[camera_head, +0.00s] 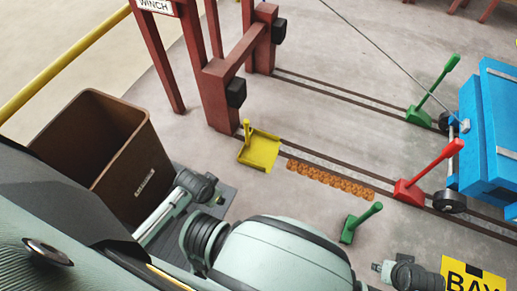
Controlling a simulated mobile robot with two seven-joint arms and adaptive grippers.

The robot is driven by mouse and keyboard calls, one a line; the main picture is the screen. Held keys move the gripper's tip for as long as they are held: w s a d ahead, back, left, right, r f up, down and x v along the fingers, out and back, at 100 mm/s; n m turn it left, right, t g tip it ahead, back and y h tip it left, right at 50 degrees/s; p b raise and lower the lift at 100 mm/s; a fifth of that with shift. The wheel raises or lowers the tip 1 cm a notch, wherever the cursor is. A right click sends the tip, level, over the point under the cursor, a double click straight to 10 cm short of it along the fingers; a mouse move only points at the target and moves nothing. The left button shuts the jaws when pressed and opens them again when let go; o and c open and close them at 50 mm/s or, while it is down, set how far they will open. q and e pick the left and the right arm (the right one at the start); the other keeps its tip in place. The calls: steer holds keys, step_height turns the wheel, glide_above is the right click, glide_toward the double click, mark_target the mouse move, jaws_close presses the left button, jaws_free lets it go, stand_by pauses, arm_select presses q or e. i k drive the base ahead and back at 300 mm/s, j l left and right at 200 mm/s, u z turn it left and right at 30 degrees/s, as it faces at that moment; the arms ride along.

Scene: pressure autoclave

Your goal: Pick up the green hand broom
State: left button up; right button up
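The green hand broom (361,222) rests on the concrete floor at lower right of centre, just beyond my pale body part. Its handle points up and to the right, and its head is at the lower left. Nothing is seen holding it or touching it from above. I cannot make out the fingers of either gripper in the head view. Pale and dark parts of my own body fill the lower left and bottom.
A yellow dustpan (260,151) and a strip of orange-brown debris (330,180) lie near the rails. A red chock (428,172) and a green chock (432,90) stand by the blue cart (485,130). A brown bin (125,155) stands left. Floor around the broom is mostly clear.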

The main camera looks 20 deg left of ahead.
mark_target(352, 221)
steer(key=z, duration=0.75)
